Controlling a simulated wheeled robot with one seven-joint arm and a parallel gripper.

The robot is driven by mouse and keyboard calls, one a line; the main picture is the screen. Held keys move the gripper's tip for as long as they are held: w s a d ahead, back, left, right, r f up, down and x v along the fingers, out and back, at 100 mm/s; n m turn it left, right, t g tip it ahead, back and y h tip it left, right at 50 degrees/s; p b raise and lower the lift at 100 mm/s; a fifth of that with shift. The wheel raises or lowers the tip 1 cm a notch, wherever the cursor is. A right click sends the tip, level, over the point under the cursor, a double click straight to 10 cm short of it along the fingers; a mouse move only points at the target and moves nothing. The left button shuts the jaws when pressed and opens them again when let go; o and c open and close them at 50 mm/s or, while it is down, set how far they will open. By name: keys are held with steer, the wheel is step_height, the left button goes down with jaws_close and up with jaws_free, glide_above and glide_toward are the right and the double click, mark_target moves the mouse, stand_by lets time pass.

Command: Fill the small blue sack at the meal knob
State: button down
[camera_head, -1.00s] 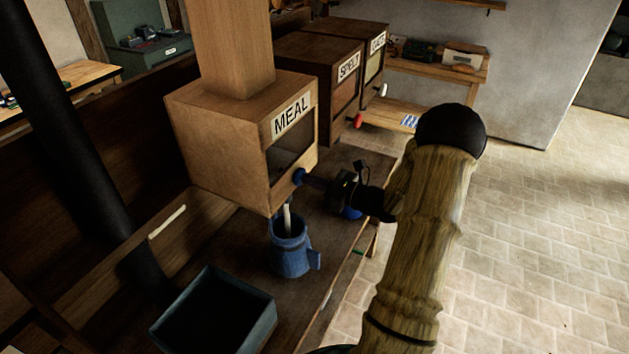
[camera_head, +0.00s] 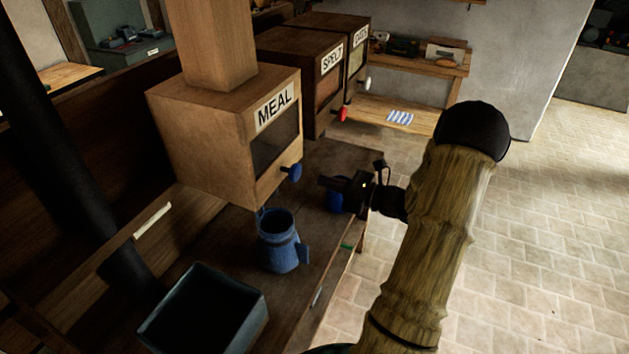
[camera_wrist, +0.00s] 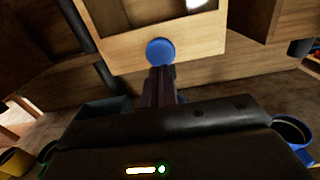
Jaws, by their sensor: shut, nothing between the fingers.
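The small blue sack (camera_head: 278,243), a round open-topped vessel with a side tab, stands upright on the bench below the meal bin (camera_head: 200,140). How full it is I cannot tell. The blue meal knob (camera_head: 291,172) sticks out from the bin's lower front. In the wrist view the knob (camera_wrist: 160,51) shows just beyond my fingertips. My gripper (camera_head: 322,183) is shut and empty, a short gap to the right of the knob. No stream falls from the bin. Another blue object (camera_head: 336,201) is partly hidden behind my gripper.
A dark open box (camera_head: 205,312) stands on the bench in front of the sack. The spelt bin (camera_head: 318,85) and another bin stand behind the meal bin. A back table (camera_head: 400,115) holds a striped cloth. The stone floor to the right is clear.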

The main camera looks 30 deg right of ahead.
steer(key=b+v, duration=0.1)
steer(key=v, duration=0.4)
steer(key=shift+s+d+f+b, duration=0.1)
steer(key=shift+d+b, duration=0.2)
steer(key=shift+d, duration=0.1)
